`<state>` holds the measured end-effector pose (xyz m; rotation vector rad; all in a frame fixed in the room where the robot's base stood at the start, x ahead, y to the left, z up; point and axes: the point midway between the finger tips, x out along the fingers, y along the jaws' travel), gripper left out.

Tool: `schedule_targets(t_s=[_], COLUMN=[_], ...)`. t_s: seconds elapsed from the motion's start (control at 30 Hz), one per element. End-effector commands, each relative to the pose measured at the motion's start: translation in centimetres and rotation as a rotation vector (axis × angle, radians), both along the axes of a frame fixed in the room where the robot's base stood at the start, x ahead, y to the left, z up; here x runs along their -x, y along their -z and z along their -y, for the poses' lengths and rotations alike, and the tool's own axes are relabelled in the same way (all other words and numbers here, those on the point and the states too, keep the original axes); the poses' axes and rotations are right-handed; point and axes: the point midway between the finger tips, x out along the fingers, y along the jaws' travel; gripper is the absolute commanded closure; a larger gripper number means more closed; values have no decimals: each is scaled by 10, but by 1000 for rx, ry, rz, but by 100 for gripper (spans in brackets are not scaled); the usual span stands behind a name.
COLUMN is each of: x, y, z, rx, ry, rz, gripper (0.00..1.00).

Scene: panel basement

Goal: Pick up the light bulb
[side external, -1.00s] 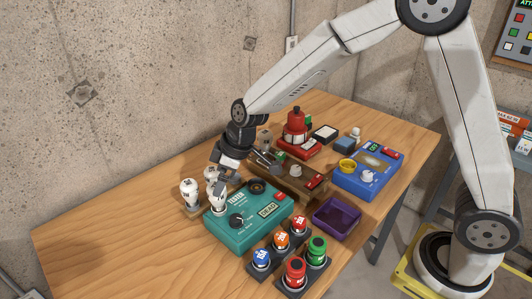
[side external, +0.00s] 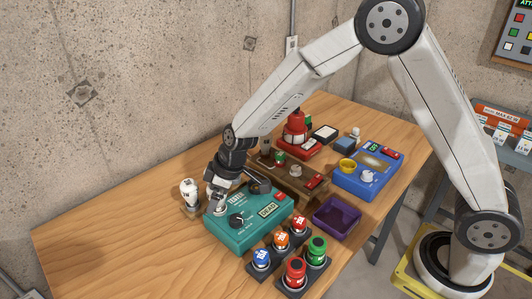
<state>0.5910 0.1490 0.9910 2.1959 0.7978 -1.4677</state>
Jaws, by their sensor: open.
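One white light bulb (side external: 189,191) stands upright at the left, just beyond the teal tester (side external: 250,222). It stands apart from my gripper. My gripper (side external: 216,203) points down at the tester's back left corner, right of that bulb. Its jaws are open. A small pale shape shows at the fingertips, and I cannot tell whether it is a bulb or part of the fingers. The spots where two other white bulbs stood earlier are covered by my gripper.
Several coloured jars (side external: 295,272) stand in dark holders in front of the tester. A purple bin (side external: 336,217) is open at its right. A brown tray (side external: 300,182), a red device (side external: 295,137) and a blue device (side external: 368,175) stand behind. The table's left side is clear.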

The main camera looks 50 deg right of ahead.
Motion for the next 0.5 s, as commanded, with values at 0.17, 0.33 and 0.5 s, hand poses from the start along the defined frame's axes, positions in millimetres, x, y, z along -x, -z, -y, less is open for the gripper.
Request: schedule_targets(t_s=[0.17,0.33,0.5], x=[-2,-2,-2], y=[7,7,7], z=[-2,-2,-2], rx=[1,1,1], ry=[0,0,0], rz=[-1,1,1], gripper=[0,0,0])
